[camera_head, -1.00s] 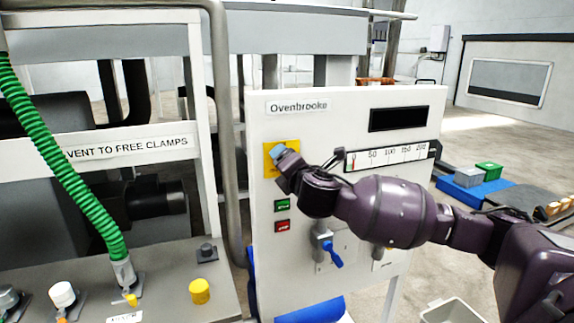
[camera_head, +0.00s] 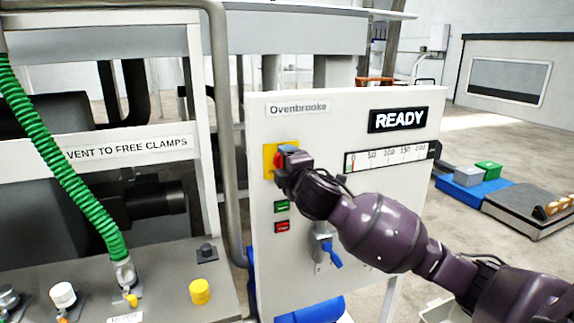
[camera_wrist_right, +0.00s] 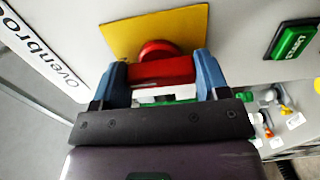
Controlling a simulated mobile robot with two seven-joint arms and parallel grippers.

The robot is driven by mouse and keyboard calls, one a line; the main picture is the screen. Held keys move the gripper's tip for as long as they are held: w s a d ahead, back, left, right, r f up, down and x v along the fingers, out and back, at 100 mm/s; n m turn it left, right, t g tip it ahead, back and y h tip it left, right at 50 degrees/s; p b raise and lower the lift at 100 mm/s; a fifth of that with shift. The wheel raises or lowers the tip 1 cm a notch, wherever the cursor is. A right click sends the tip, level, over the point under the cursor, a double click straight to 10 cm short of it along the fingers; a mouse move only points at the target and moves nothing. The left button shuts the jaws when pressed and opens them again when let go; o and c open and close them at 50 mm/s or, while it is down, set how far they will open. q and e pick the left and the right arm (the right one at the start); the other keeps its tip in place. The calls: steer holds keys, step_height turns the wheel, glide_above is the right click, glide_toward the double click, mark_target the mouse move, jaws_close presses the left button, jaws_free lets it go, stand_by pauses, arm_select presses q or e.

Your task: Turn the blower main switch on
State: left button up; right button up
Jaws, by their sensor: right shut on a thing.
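The red switch handle (camera_wrist_right: 165,70) sits on a yellow plate (camera_wrist_right: 125,35) on the white Ovenbrooke panel (camera_head: 345,110). In the wrist view, the blue fingers of my right gripper (camera_wrist_right: 162,78) are shut on the two ends of the red bar. In the head view, my right gripper (camera_head: 281,160) is against the yellow plate (camera_head: 268,163) and hides most of the handle. The panel display (camera_head: 398,119) is lit and reads READY. My left gripper is not in view.
A green START button (camera_head: 282,207) and a red button (camera_head: 282,226) sit below the plate. A blue lever (camera_head: 331,252) is lower on the panel. A grey pipe (camera_head: 228,150) stands close to the panel's left edge. A scale with a pointer (camera_head: 390,157) is right of my gripper.

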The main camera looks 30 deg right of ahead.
stand_by(0.4)
steer(key=o, duration=0.9)
steer(key=shift+o, duration=0.2)
steer(key=b+v, duration=0.1)
steer(key=v, duration=0.9)
steer(key=shift+s, duration=0.4)
